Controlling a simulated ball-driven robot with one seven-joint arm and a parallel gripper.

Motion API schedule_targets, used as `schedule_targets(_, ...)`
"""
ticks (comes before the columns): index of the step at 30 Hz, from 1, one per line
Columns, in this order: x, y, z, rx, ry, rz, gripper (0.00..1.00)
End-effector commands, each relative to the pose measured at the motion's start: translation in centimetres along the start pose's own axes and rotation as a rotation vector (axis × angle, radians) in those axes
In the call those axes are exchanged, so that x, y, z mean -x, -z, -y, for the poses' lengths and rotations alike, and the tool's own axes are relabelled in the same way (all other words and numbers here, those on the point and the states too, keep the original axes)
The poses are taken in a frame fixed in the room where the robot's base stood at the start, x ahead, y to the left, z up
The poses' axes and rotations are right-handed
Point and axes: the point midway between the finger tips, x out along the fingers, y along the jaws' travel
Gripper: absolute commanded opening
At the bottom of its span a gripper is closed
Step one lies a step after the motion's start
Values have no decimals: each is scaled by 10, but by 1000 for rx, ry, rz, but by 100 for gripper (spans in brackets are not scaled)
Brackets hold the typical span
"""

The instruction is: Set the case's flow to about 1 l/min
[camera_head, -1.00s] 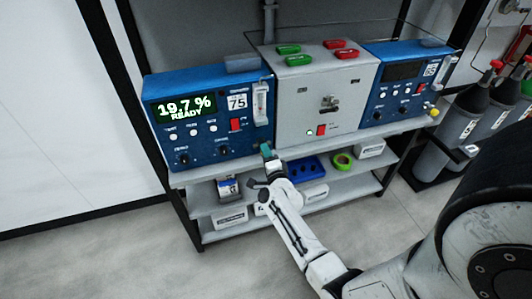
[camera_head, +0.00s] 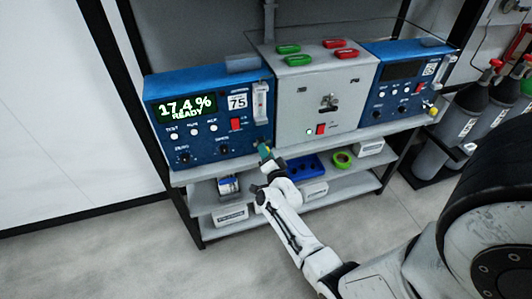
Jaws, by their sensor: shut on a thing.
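The left blue analyser case (camera_head: 206,117) stands on the shelf top with its display lit (camera_head: 184,107), reading 17.4 % READY. A clear upright flow meter (camera_head: 260,103) is on its right front edge; its float level is too small to read. My gripper (camera_head: 264,150) is at the case's lower right corner, just below the flow meter. It is shut on what seems to be the flow knob there, which its fingers mostly hide.
A grey box (camera_head: 305,110) with green and red clips stands right of the case. A second blue case (camera_head: 398,85) with a dark display is further right. The lower shelf holds a blue tray (camera_head: 304,166) and a green tape roll (camera_head: 341,160). Gas cylinders (camera_head: 464,119) stand at the right.

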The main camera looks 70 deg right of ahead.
Motion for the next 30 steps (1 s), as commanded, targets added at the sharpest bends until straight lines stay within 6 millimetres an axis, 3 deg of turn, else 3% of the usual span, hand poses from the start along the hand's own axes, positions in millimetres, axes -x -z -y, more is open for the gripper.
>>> schedule_targets(8, 0, -2, -1, 0, -2, 5, 1)
schedule_targets(9, 1, -2, -1, 0, -2, 5, 34)
schedule_targets(16, 0, -1, 0, 0, -1, 2, 56)
schedule_targets(25, 3, 0, 0, 0, -1, 2, 57)
schedule_targets(30, 24, 1, 2, 1, -1, 4, 57)
